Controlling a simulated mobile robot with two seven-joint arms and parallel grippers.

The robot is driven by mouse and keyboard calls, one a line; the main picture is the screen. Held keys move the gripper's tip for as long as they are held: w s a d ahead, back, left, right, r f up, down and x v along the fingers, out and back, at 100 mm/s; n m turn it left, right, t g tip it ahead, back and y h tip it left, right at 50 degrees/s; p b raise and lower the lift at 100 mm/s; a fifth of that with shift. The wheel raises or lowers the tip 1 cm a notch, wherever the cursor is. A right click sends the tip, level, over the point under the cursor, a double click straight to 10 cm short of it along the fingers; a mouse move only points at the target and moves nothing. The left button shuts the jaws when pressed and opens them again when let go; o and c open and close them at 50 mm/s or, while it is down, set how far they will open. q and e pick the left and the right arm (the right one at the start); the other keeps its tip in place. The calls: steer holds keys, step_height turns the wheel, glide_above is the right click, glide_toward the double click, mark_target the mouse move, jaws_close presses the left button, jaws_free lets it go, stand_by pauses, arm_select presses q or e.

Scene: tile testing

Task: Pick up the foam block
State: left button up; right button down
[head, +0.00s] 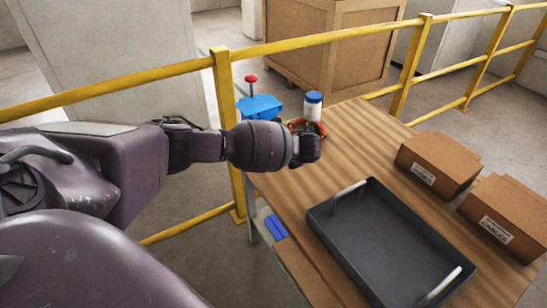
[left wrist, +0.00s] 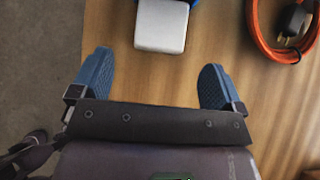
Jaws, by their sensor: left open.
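In the left wrist view a pale grey-white block (left wrist: 161,26) with rounded corners lies ahead of my left gripper (left wrist: 156,72), roughly between the lines of its two blue fingers. The fingers are wide apart, with bare wood between them, and do not touch the block. I cannot tell from its look whether it is foam. Something blue shows at its far edge. In the head view my left gripper (head: 307,150) is over the table's far left part, its fingers hidden; I cannot make out the pale block there. My right gripper is not in view.
The wooden table (head: 375,135) holds a dark tray (head: 375,245), brown boxes (head: 438,165), a white jar with blue lid (head: 313,108) and an orange cable (left wrist: 262,40). A blue object (head: 260,107) is near the far left corner. A yellow railing (head: 221,85) runs behind.

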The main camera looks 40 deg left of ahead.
arm_select(q)
steer(key=b+x, duration=0.1)
steer(key=x, duration=0.3)
steer(key=shift+a+f+b, duration=0.1)
steer(key=shift+f+b, duration=0.3)
steer(key=shift+f, duration=0.05)
steer(key=shift+w+a+f, duration=0.1)
steer(key=shift+a+f, duration=0.1)
steer(key=shift+a, duration=0.05)
steer(key=shift+r, duration=0.2)
steer(key=shift+c, duration=0.2)
steer(key=c, duration=0.9)
